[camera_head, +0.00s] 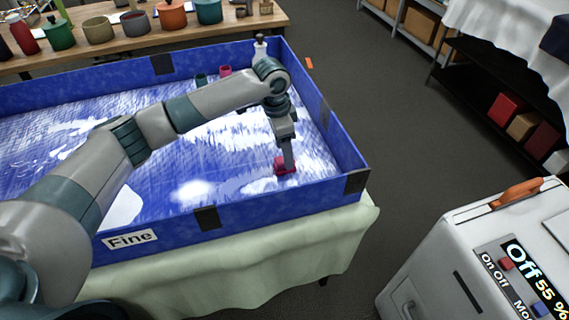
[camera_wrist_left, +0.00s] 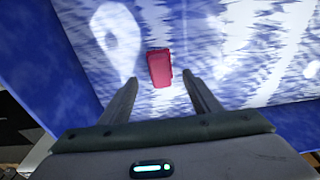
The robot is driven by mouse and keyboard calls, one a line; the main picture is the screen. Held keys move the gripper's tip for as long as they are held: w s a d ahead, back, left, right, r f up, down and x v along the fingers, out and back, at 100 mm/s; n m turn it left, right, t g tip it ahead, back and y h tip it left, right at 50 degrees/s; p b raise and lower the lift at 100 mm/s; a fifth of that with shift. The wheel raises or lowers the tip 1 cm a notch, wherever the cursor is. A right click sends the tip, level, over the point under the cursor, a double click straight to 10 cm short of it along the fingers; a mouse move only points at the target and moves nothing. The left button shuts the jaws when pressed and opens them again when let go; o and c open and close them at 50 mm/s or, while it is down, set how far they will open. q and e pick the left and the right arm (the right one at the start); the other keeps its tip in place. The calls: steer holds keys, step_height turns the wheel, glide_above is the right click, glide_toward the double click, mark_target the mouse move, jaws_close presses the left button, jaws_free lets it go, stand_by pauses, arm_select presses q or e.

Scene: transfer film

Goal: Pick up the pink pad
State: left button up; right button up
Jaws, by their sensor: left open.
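The pink pad (camera_head: 286,165) lies on the patterned blue and white floor of the blue-walled tray, near its front right corner. My left gripper (camera_head: 289,166) points down at the pad and covers part of it in the head view. In the left wrist view the pad (camera_wrist_left: 160,68) is between and just beyond the two open fingers (camera_wrist_left: 160,82). The fingers look apart from it, with nothing held. The height of the fingertips above the floor is hard to tell. My right gripper is not in view.
The blue tray wall (camera_head: 275,197) rises close around the pad on the front and right. A white bottle (camera_head: 260,48), a teal cup (camera_head: 201,80) and a pink cup (camera_head: 225,71) stand at the back. A white machine (camera_head: 445,260) stands at the lower right.

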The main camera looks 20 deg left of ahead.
arm_select(q)
steer(key=shift+w+f+p, duration=0.1)
steer(key=shift+f+p, duration=0.2)
steer(key=shift+f, duration=1.8)
steer(key=c, duration=1.2)
